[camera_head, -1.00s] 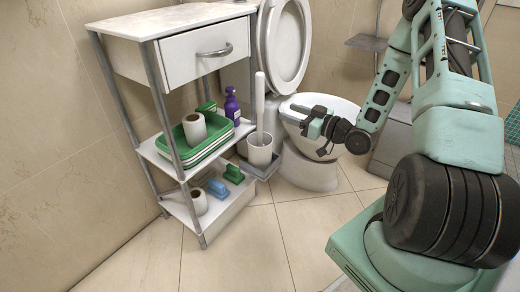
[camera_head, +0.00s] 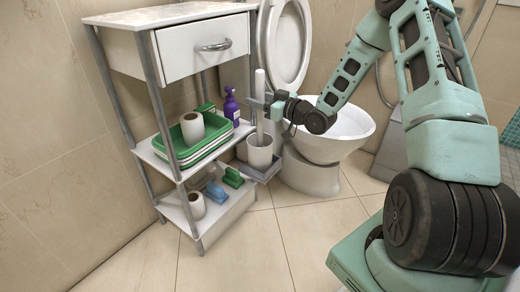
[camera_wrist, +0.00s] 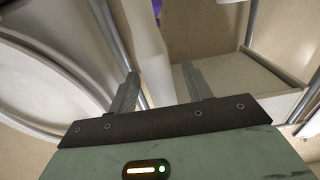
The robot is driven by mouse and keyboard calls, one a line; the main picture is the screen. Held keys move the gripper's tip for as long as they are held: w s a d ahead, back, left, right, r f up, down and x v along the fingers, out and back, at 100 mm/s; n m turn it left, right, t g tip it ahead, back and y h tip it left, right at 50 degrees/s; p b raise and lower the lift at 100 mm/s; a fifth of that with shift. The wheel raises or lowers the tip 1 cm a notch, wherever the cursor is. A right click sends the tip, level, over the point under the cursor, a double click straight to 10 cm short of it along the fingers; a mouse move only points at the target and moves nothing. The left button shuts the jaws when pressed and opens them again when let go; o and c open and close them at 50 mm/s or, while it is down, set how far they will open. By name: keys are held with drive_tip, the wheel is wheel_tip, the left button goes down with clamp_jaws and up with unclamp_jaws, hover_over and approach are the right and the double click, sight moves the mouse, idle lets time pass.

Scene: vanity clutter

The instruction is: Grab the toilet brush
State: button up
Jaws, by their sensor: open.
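The toilet brush (camera_head: 260,82) stands upright in its white holder (camera_head: 260,156), beside the toilet. Only its white handle shows; the head is hidden in the holder. My gripper (camera_head: 258,104) is at the handle, above the holder's rim. In the wrist view the pale handle (camera_wrist: 150,50) runs between the two fingers of my open gripper (camera_wrist: 160,85), nearer the left finger. I cannot tell if a finger touches it.
The shelf unit (camera_head: 155,95) stands close on the left, with a green tray (camera_head: 157,146), paper rolls and a purple bottle (camera_head: 231,106). The toilet (camera_head: 335,140) is close on the right. Open tiled floor (camera_head: 275,240) lies in front.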

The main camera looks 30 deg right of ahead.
clamp_jaws()
